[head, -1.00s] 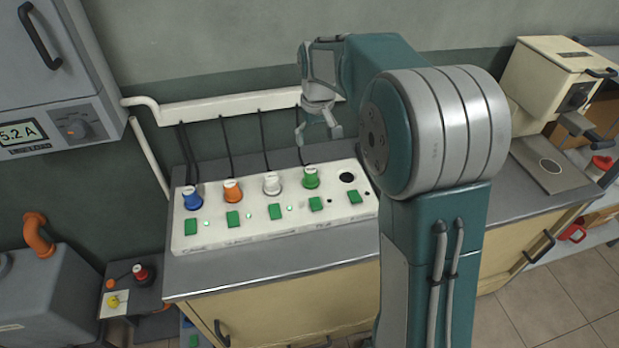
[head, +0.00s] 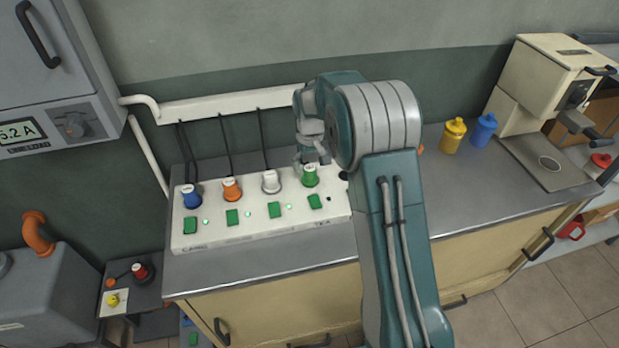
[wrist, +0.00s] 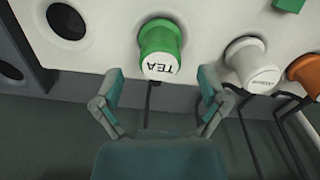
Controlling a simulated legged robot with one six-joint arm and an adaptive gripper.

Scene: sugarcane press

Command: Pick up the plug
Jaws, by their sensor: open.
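A white power strip (head: 262,232) on the counter holds a row of plugs. They are blue (head: 191,197), orange (head: 232,190), white (head: 271,182) and green (head: 310,176). In the wrist view, the green plug (wrist: 160,42) has a white top marked "TEA" and sits in its socket. My gripper (head: 312,158) is just behind and above the green plug. In the wrist view my gripper (wrist: 160,82) has its two fingers spread, one on each side of the green plug's top, with clear gaps. The empty socket beside it is largely hidden by my arm in the head view.
In the wrist view, an empty round socket (wrist: 67,20) is left of the green plug and the white plug (wrist: 248,62) is close on the right. Dark cords hang behind. A yellow bottle (head: 453,136) and a blue bottle (head: 484,130) stand farther right on the counter.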

